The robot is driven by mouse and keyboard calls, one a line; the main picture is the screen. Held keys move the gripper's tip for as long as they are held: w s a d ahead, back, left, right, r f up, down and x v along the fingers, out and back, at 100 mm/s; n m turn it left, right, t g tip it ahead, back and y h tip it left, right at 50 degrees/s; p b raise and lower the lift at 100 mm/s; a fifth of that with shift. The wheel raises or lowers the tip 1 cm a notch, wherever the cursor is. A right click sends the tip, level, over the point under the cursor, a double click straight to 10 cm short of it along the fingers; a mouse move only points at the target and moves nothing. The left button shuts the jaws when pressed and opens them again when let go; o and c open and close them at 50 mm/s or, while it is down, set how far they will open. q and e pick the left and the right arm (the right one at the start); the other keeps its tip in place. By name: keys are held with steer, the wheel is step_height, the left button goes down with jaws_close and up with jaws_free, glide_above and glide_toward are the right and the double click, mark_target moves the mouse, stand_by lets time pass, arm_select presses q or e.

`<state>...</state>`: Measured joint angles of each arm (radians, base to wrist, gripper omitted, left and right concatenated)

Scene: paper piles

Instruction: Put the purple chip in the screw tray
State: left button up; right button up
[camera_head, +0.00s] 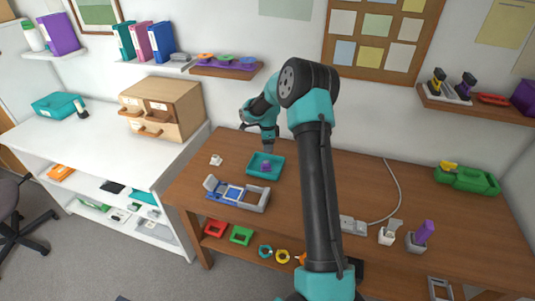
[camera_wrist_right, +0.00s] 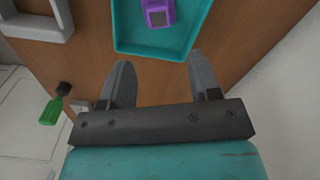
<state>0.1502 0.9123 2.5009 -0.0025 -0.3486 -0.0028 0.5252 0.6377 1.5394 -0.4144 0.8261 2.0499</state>
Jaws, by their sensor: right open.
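The purple chip (camera_head: 266,166) lies inside the teal tray (camera_head: 277,174) on the wooden table. In the right wrist view the purple chip (camera_wrist_right: 159,13), with a dark square on it, rests on the floor of the teal tray (camera_wrist_right: 178,56). My right gripper (camera_head: 268,150) is above the tray's back edge in the head view. In the right wrist view its two fingers (camera_wrist_right: 165,82) are apart with nothing between them, and the chip lies beyond the fingertips, not touching them. My left gripper does not show.
A grey and blue fixture (camera_head: 237,194) stands in front of the tray. A small white item (camera_head: 216,160) lies to its left. A wooden drawer cabinet (camera_head: 162,107) stands on the white counter. A power strip (camera_head: 350,224) and a purple-topped holder (camera_head: 421,236) are to the right.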

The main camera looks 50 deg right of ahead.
steer(key=shift+r, duration=0.95)
steer(key=shift+a+f, duration=0.1)
